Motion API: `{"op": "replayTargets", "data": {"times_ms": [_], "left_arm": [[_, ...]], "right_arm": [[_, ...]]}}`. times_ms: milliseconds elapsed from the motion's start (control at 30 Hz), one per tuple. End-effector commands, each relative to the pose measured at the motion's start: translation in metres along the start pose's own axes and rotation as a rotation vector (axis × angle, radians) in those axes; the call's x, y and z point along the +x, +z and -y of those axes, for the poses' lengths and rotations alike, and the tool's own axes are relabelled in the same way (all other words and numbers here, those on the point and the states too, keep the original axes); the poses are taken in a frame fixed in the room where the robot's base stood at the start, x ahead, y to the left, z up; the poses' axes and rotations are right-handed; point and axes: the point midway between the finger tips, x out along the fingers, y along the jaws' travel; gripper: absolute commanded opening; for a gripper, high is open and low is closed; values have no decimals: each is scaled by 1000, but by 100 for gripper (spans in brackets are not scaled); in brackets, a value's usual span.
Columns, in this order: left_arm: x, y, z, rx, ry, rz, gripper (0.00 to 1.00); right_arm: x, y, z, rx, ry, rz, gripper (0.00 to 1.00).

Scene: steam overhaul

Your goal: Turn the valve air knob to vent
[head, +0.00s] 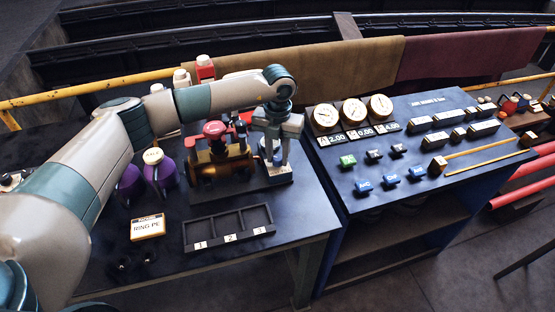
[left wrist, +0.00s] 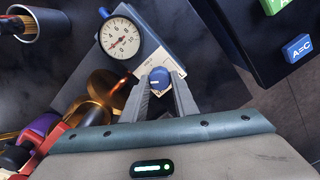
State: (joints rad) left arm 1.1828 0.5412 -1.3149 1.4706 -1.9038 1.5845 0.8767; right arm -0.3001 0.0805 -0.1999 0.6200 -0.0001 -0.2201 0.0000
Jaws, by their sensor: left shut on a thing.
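The valve air knob is a small round blue knob (left wrist: 160,77) with a pale mark on its face. It sits on a grey plate (left wrist: 178,50) beside a round white dial gauge (left wrist: 122,38). My left gripper (left wrist: 161,90) is shut on the knob, one finger on each side. In the head view the left gripper (head: 277,143) points down over the gauge stand (head: 280,173), right of the brass valve (head: 207,165) with its red handwheel (head: 214,130). The knob is hidden there. My right gripper is not in view.
A dark three-slot tray (head: 229,245) and a yellow-edged sign (head: 147,227) lie at the front. Purple cans (head: 160,178) stand left of the valve. A control desk (head: 400,190) with gauges and buttons stands to the right, across a gap.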

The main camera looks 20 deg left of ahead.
Motion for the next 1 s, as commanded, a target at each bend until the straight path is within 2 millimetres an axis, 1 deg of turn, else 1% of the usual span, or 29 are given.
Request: {"op": "replayTargets", "data": {"times_ms": [33, 300, 767, 800, 833, 867, 1000], "left_arm": [[1, 1, 0, -28, 0, 4, 4], [-1, 2, 0, -129, -1, 4, 4], [-2, 2, 0, -148, -1, 4, 4], [-2, 2, 0, -147, -1, 5, 33], [-2, 2, 0, -147, -1, 4, 40], [-2, 2, 0, -147, -1, 4, 45], [-1, 1, 0, -146, 0, 3, 45]], "right_arm": [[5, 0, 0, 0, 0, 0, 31], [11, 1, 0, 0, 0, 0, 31], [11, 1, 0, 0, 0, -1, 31], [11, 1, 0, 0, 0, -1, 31], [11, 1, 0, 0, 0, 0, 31], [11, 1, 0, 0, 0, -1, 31], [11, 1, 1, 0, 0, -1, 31]]}}
